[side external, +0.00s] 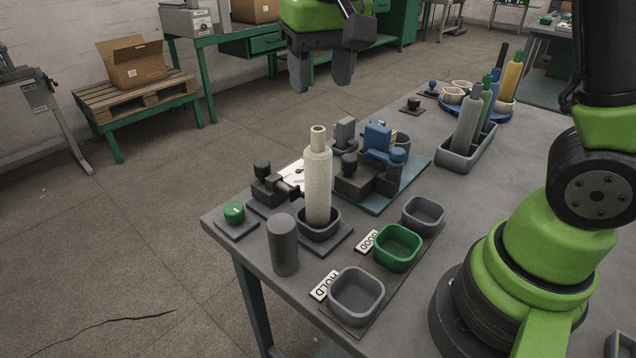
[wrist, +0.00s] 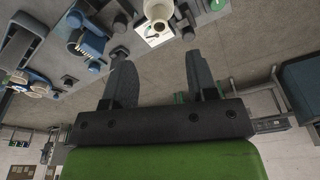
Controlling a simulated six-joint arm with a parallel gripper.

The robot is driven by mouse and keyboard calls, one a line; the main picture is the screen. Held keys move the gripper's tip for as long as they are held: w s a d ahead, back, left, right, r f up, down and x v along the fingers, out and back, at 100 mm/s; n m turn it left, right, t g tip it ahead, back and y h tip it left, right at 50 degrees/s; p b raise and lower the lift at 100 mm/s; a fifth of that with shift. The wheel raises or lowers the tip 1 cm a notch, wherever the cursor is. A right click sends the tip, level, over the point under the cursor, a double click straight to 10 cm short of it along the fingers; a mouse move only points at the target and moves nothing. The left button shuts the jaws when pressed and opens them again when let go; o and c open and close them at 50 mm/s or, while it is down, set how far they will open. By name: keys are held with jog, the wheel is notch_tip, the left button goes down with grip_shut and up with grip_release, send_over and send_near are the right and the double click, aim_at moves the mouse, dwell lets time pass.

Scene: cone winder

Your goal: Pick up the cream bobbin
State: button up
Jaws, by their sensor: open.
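In the wrist view the cream bobbin (wrist: 159,12) shows end-on at the top edge, beyond the fingertips and partly cut off. My gripper (side external: 321,72) is open and empty, fingers pointing down. In the side view it appears higher than the bobbin and apart from it. The wrist view shows both fingers (wrist: 160,75) spread with nothing between them.
A dark cylinder (side external: 283,245) and a green button (side external: 234,212) stand close to the bobbin. A blue and dark fixture (side external: 370,172) is behind it. Grey and green bins (side external: 398,248) lie to its right. A grey tray (side external: 466,150) holds other bobbins farther back.

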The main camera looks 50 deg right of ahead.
aim_at(319, 129)
jog(key=f, duration=0.9)
jog(key=shift+w+d+f, duration=0.15)
jog(key=shift+w+f, duration=0.1)
jog(key=shift+w, duration=0.1)
jog(key=shift+c, duration=0.5)
grip_shut()
